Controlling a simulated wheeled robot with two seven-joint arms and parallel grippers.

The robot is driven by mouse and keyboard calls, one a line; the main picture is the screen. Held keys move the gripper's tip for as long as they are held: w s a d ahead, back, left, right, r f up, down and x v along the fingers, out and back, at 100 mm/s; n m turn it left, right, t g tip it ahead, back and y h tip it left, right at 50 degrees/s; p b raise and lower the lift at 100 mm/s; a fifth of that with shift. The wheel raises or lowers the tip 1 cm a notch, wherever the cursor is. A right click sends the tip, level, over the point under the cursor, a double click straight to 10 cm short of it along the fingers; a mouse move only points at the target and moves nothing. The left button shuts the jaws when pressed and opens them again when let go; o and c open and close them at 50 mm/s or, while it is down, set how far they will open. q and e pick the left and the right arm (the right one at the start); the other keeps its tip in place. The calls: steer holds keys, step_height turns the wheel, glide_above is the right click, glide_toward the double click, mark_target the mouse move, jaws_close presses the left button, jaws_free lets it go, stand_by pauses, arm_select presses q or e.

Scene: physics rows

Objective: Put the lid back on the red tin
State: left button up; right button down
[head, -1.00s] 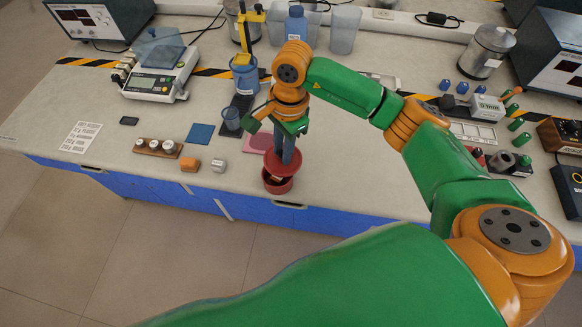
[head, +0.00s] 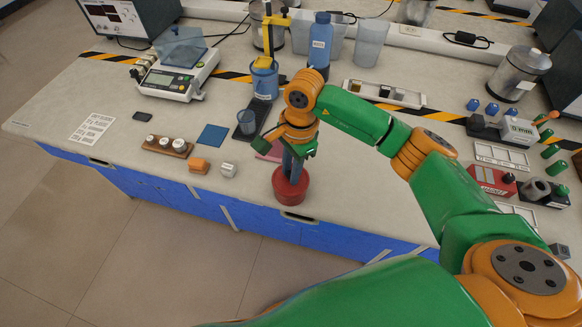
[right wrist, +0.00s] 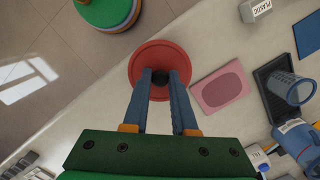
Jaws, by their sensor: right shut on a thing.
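The red tin (head: 291,199) stands near the front edge of the bench, in the middle of the head view. The red lid (head: 281,179) is over the tin's mouth, with no gap visible between them; I cannot tell whether it is fully seated. In the right wrist view the lid (right wrist: 146,60) is a red disc that hides the tin below it. My right gripper (head: 291,180) points down and is shut on the lid's dark knob, which shows between its fingertips in the right wrist view (right wrist: 160,77). My left gripper is not in view.
A pink mat (right wrist: 220,87) lies close beside the tin. A small beaker (head: 246,122) on a dark tray and a blue bottle (head: 320,42) stand farther back. The bench's front edge is close.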

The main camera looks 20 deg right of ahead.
steer(key=shift+r, duration=0.1)
steer(key=shift+b, duration=0.45)
stand_by(0.8)
stand_by(0.4)
steer(key=shift+b, duration=0.4)
steer(key=shift+f, duration=0.2)
stand_by(0.3)
stand_by(0.4)
steer(key=shift+c, duration=0.8)
jaws_free()
steer(key=shift+r, duration=0.2)
